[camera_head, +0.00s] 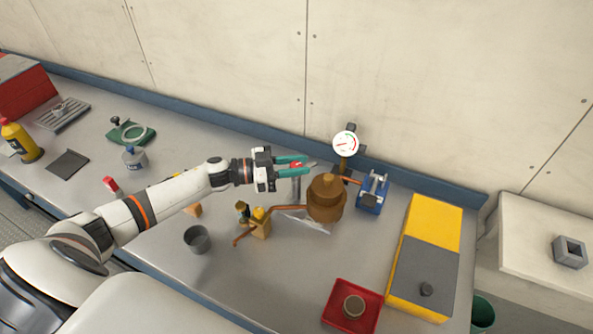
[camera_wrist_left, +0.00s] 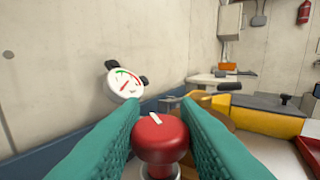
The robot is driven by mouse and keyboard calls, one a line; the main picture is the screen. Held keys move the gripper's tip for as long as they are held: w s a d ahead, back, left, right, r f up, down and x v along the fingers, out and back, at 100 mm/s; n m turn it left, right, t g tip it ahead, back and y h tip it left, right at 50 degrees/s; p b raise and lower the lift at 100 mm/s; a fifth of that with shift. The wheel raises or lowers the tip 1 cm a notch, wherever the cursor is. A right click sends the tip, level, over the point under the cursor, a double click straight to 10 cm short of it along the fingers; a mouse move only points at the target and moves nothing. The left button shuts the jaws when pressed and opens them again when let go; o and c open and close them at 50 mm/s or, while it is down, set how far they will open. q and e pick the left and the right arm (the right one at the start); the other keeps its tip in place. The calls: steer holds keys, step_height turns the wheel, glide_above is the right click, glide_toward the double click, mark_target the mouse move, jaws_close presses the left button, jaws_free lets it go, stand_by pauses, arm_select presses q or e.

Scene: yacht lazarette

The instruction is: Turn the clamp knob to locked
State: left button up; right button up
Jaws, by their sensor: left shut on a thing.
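The clamp knob (camera_wrist_left: 161,138) is a round red knob with a short white mark on top, on a grey post in the head view. In the left wrist view the mark slants, its far end leaning left. My left gripper (camera_head: 304,165) has teal fingers on both sides of the knob and is shut on it. A bit of red shows between the fingers in the head view. Any locked or unlocked label is not visible. My right gripper is not in view.
A brown pot-like body (camera_head: 326,199) with copper pipes stands right beside the knob, with a dial gauge (camera_head: 345,144) behind it. A blue device (camera_head: 373,194), a yellow box (camera_head: 432,222) and a red tray (camera_head: 342,322) lie right. A grey cup (camera_head: 197,239) stands in front.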

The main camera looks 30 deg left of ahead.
mark_target(296, 164)
arm_select(q)
steer(key=m+g+h+b, duration=0.1)
steer(key=m+g+b, duration=0.2)
steer(key=g+b, duration=0.2)
steer(key=m+g+h+b, duration=0.1)
steer(key=m+g+b, duration=0.2)
steer(key=g+b, duration=0.2)
steer(key=m+g+h+b, duration=0.1)
steer(key=m+g+b, duration=0.3)
steer(key=b, duration=0.1)
steer(key=shift+w+f+g, duration=0.1)
steer(key=shift+f+g, duration=0.05)
steer(key=shift+g, duration=0.25)
steer(key=shift+r+m+g+b, duration=0.2)
steer(key=shift+m+g+b, duration=0.4)
steer(key=shift+g+b, duration=0.35)
steer(key=o, duration=1)
steer(key=shift+c, duration=0.2)
steer(key=shift+r, duration=0.1)
step_height(296, 164, up, 10)
steer(key=shift+f, duration=0.1)
